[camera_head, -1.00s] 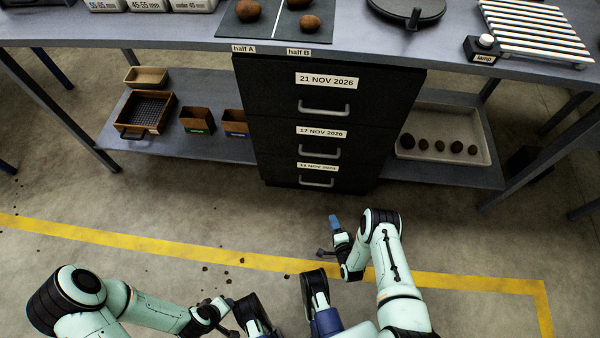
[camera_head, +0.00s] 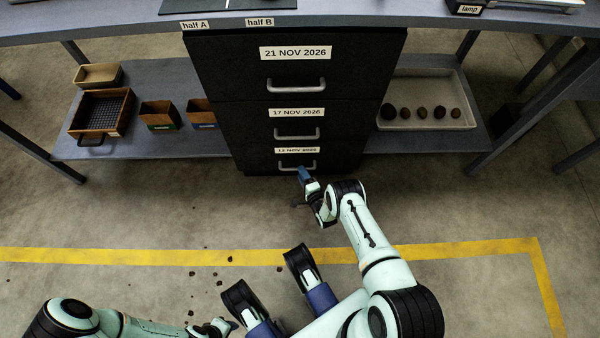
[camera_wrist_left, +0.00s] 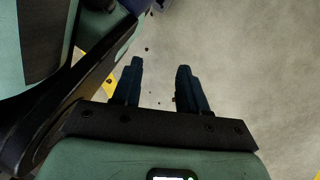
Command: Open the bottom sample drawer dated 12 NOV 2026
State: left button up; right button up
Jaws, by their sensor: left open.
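A black cabinet with three drawers stands under the bench in the head view. The bottom drawer (camera_head: 262,161) bears a label (camera_head: 297,150) reading 12 NOV 2026 and a grey bar handle (camera_head: 297,165). The drawer looks closed. My right gripper (camera_head: 304,174) is just in front of this handle, its blue fingertip overlapping the handle's lower right in the picture. I cannot tell whether it touches the handle, or whether the jaws are open. My left gripper (camera_head: 232,325) is low in the head view, far from the drawers. In the left wrist view its two fingers (camera_wrist_left: 158,78) are apart and empty.
The middle drawer (camera_head: 245,125) reads 17 NOV 2026 and the top drawer (camera_head: 225,70) 21 NOV 2026. Crates and boxes (camera_head: 101,112) sit on the lower shelf at left. A tray (camera_head: 465,110) of potatoes sits at right. Bare floor with scattered crumbs lies before the cabinet.

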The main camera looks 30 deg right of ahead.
pick_arm(q)
jog(key=shift+s+a+f+g+b, duration=0.1)
jog(key=shift+s+f+g+b, duration=0.1)
jog(key=shift+s, duration=0.3)
jog(key=shift+s+f+g+b, duration=0.1)
jog(key=shift+s+f, duration=0.1)
jog(key=shift+s, duration=0.3)
pick_arm(e)
jog(key=shift+x, duration=1.1)
grip_shut()
pick_arm(q)
jog(key=shift+w, duration=0.15)
pick_arm(e)
jog(key=shift+s, duration=0.1)
